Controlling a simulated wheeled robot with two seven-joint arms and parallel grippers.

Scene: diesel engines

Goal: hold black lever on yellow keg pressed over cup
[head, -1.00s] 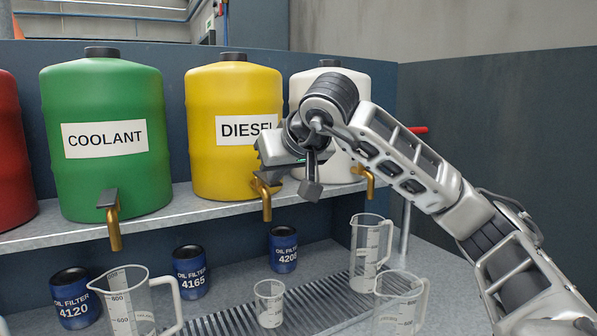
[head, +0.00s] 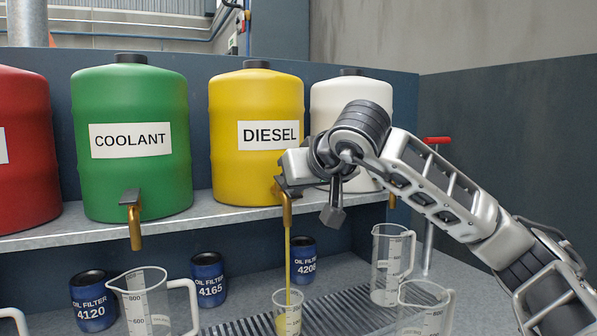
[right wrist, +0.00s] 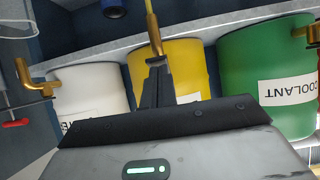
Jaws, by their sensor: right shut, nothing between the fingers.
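The yellow keg (head: 250,170), labelled DIESEL, stands on the shelf. Its brass tap (head: 287,212) pours a thin yellow stream straight down into the small clear cup (head: 288,318), which has yellow liquid in it. My right gripper (head: 281,187) is at the top of this tap, against its black lever, which is mostly hidden by the fingers. In the right wrist view the shut dark fingers (right wrist: 156,66) reach the brass tap (right wrist: 154,38), with nothing between them. The yellow keg (right wrist: 180,68) shows behind them. My left gripper is in no view.
A green COOLANT keg (head: 130,175), a red keg (head: 25,185) and a white keg (head: 375,95) share the shelf. Blue oil filters (head: 208,282) and larger beakers (head: 148,305) stand around the cup on the bench.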

